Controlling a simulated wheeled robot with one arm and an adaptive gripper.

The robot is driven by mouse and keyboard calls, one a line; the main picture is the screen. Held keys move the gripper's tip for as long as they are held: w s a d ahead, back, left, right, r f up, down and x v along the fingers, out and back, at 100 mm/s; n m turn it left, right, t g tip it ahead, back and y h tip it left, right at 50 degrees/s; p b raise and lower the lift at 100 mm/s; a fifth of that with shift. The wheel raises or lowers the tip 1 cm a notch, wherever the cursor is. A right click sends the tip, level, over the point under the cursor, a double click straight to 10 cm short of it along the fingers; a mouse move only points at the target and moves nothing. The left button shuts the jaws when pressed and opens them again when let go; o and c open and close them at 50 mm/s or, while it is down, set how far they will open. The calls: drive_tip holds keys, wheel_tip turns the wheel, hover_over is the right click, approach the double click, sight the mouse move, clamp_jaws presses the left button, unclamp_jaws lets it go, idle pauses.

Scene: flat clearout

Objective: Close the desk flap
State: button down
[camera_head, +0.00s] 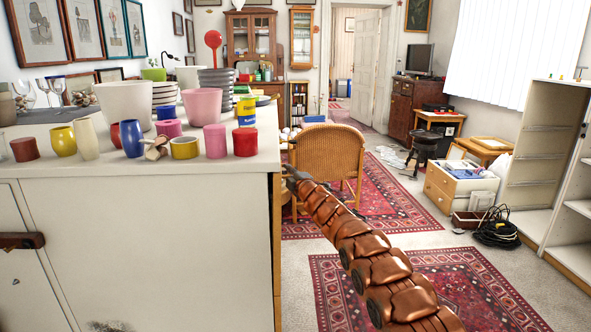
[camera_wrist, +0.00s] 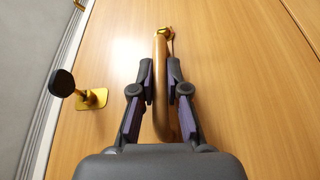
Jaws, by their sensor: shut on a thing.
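In the wrist view, a light wooden panel (camera_wrist: 240,60) fills most of the picture; I take it for the desk flap, but its full outline and angle do not show. A tan bar handle (camera_wrist: 160,115) with a gold mount at its far end is fixed to it. My gripper (camera_wrist: 159,70) is shut on this handle, a finger on each side. In the head view, my gripper (camera_head: 289,176) is at the right edge of the white cabinet, partly hidden by it. The panel's front is hidden in the head view.
A dark knob on a gold plate (camera_wrist: 92,98) stands left of the handle. The white cabinet (camera_head: 150,230) carries many cups and pots. A wicker chair (camera_head: 328,155) stands just beyond my gripper. Patterned rugs (camera_head: 470,285) cover open floor to the right.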

drive_tip(key=shift+a+r, duration=0.15)
drive_tip(key=shift+r, duration=0.2)
drive_tip(key=shift+f, duration=0.15)
drive_tip(key=c, duration=1.3)
unclamp_jaws()
drive_tip(key=shift+o, duration=0.6)
drive_tip(key=shift+f, duration=0.15)
drive_tip(key=shift+s+d, duration=0.25)
drive_tip(key=shift+s, duration=0.1)
drive_tip(key=r+v, duration=0.1)
drive_tip(key=v, duration=1)
drive_tip(key=shift+f, duration=0.5)
